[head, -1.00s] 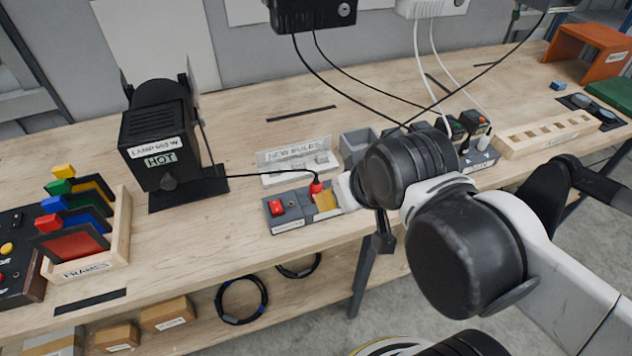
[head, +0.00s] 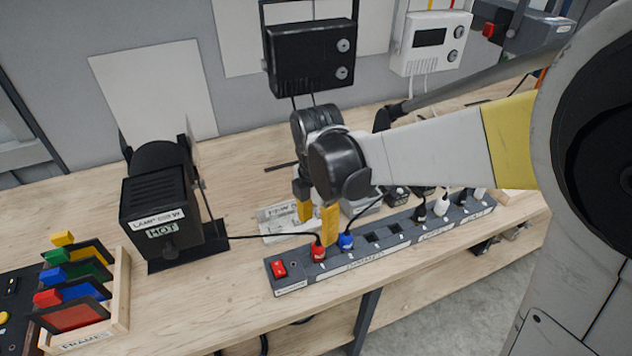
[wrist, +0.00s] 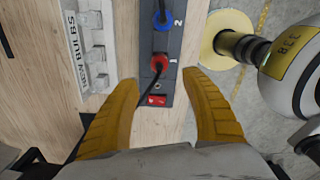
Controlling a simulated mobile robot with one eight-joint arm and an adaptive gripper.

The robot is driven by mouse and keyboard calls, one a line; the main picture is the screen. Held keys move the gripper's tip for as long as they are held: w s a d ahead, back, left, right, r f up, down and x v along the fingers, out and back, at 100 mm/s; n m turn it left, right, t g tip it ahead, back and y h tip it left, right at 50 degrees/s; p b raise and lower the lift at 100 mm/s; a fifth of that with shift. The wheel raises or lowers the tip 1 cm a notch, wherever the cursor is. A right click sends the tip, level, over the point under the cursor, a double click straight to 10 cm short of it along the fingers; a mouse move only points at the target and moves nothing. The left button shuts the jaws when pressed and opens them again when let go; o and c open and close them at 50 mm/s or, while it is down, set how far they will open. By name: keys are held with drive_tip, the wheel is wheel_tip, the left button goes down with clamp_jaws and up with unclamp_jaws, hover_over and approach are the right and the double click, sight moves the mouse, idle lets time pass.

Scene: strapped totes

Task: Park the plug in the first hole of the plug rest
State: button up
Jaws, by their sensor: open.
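A red plug (head: 318,251) with a black cord sits in socket 1 of the grey power strip (head: 292,287); it also shows in the wrist view (wrist: 160,62). A blue plug (head: 346,241) is in socket 2, just right of it. My gripper (head: 317,226) is over the strip's left end, yellow fingers apart and empty. In the wrist view the open fingers (wrist: 163,80) lie on either side of the strip, with the red plug just beyond the tips. I cannot identify the plug rest; a pale wooden piece (head: 518,203) at the right is mostly hidden by my arm.
A red switch (head: 278,268) is on the strip's left end. A hot lamp (head: 158,215) stands left, its cord running to the red plug. A frames rack (head: 122,290) is further left. A new-bulbs holder (head: 275,222) lies behind the strip.

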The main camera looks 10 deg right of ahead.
sight(317, 244)
wheel_tip(317, 244, down, 10)
drive_tip(key=b, duration=0.3)
drive_tip(key=shift+r, duration=0.2)
clamp_jaws()
drive_tip(key=shift+r, duration=0.1)
drive_tip(key=shift+r+p, duration=1.9)
drive_tip(key=shift+r, duration=0.55)
drive_tip(key=shift+f, duration=0.1)
